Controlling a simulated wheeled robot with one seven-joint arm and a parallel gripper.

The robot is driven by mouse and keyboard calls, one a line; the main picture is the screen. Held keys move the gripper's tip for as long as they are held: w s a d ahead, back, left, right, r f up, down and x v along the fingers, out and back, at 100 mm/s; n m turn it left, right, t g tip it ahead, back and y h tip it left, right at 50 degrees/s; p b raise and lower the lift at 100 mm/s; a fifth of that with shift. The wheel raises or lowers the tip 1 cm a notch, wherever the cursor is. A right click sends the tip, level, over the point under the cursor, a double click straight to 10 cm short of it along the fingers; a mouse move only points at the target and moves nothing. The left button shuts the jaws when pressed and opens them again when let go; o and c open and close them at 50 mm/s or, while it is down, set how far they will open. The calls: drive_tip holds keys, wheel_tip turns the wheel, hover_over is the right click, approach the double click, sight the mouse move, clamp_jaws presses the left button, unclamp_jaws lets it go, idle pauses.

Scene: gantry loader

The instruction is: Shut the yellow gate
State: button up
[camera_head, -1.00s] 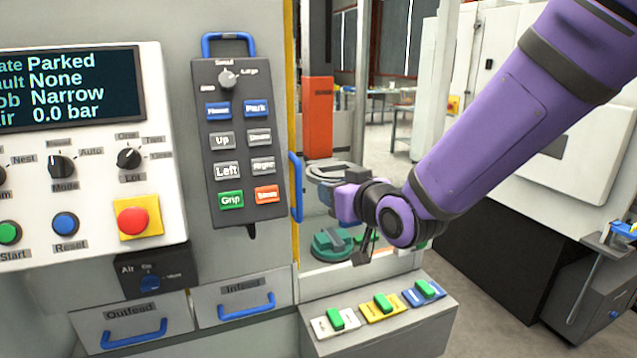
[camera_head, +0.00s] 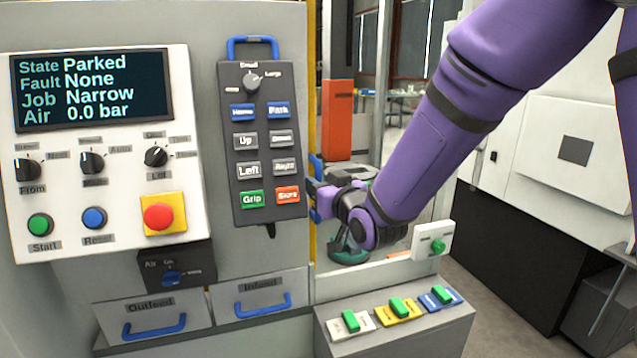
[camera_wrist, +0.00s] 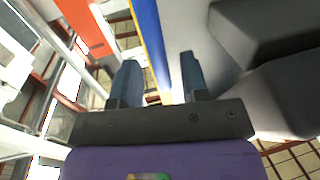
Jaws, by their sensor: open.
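The yellow gate (camera_head: 312,60) shows edge-on as a thin upright yellow strip along the right side of the grey control panel. Its blue handle (camera_head: 317,165) stands on that edge, its lower part hidden behind my gripper. My gripper (camera_head: 318,203) is level with the lower part of the handle, jaws open. In the wrist view the two dark fingers of my gripper (camera_wrist: 158,60) are spread apart. A blue bar (camera_wrist: 150,35), apparently the handle, and a yellow strip run between them. I cannot tell whether either finger touches the handle.
A grey button pendant (camera_head: 262,140) hangs close to the left of my gripper. The control panel with its screen (camera_head: 92,88) is further left. A ledge with green rockers (camera_head: 400,305) lies below. A white box with a green knob (camera_head: 432,241) stands right of the opening.

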drive_tip(key=shift+x, duration=0.9)
